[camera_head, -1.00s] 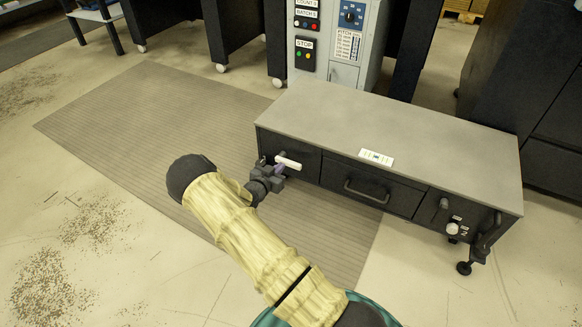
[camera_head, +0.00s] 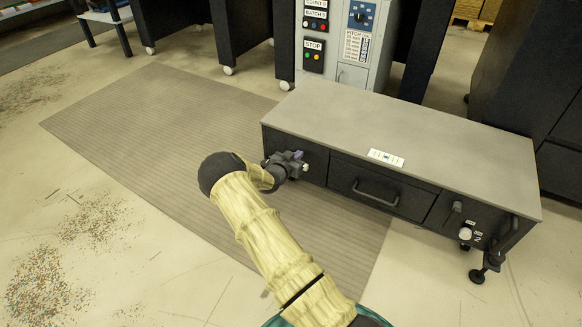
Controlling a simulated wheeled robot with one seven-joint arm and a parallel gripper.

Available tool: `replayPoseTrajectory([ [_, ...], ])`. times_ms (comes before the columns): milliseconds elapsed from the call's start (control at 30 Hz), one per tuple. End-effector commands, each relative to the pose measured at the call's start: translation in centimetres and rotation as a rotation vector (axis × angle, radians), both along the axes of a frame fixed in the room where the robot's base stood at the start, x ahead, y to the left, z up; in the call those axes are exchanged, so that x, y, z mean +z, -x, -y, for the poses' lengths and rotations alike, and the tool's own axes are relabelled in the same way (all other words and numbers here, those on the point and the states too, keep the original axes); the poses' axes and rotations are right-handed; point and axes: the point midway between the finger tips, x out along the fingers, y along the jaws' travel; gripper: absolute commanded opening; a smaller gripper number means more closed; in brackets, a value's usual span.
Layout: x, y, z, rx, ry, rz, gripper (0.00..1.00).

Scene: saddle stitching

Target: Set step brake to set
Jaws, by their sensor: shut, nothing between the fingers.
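The step (camera_head: 400,130) is a long, low dark box with a grey top. A small white piece (camera_head: 305,167) shows at the left end of its front, mostly hidden behind my gripper. My gripper (camera_head: 298,162) is shut and right in front of this end; I cannot tell whether it touches the white piece. At the right end of the front are a white knob (camera_head: 465,233), a short dark peg (camera_head: 456,207), small white labels (camera_head: 477,236) and a black lever (camera_head: 507,233). The labels are too small to read, so I cannot tell which part is the brake.
A drawer handle (camera_head: 375,193) sticks out mid-front. A label plate (camera_head: 386,158) lies on the top's front edge. A grey control cabinet (camera_head: 345,45) stands behind. A ribbed mat (camera_head: 150,120) and open floor lie to the left.

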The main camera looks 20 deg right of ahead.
Motion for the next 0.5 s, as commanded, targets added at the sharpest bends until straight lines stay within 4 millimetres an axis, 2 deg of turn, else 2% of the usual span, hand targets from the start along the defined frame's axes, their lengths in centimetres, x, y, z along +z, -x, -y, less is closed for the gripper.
replayPoseTrajectory([
  [33, -1.0, -0.3, 0.4, 0.001, 0.0, 0.0, 0.0],
  [200, -3.0, -0.2, 0.2, 0.001, 0.0, -0.001, 0.0],
  [500, -4.1, -0.2, 0.2, 0.001, 0.0, 0.0, 0.0],
])
